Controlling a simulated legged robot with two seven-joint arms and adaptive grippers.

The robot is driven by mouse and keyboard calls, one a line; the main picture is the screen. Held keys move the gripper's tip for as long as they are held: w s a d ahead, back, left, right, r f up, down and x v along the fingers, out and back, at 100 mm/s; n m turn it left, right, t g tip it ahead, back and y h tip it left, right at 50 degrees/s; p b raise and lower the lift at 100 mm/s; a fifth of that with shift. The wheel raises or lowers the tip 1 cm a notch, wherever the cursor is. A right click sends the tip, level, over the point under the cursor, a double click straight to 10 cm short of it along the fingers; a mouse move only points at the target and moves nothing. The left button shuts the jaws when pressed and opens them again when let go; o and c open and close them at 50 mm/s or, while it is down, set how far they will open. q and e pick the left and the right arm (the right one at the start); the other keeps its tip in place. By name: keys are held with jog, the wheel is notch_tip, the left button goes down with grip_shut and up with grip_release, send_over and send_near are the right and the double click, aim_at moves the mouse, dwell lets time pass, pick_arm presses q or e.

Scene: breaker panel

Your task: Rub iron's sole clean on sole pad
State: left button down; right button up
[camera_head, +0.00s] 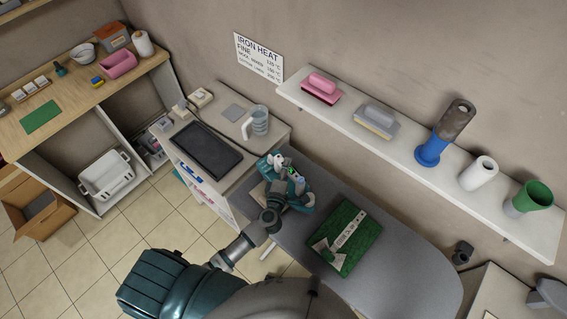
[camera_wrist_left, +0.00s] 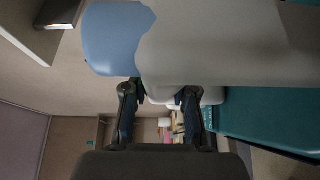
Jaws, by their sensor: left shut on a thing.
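My left gripper (camera_head: 281,172) is over the left end of the grey ironing board (camera_head: 405,268). It is shut on what looks like the iron (camera_head: 299,187), a small teal and white body. In the left wrist view a large grey and pale blue body (camera_wrist_left: 215,42) fills the top, and my gripper's fingers (camera_wrist_left: 160,96) meet its lower part. My right gripper is not in view.
A green folded cloth (camera_head: 351,246) with a white strip lies on the board. A wall shelf (camera_head: 406,140) holds several items above. The board's right part is clear.

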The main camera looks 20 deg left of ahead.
pick_arm(q)
jog(key=shift+w+a+r, duration=0.1)
jog(key=shift+r, duration=2.55)
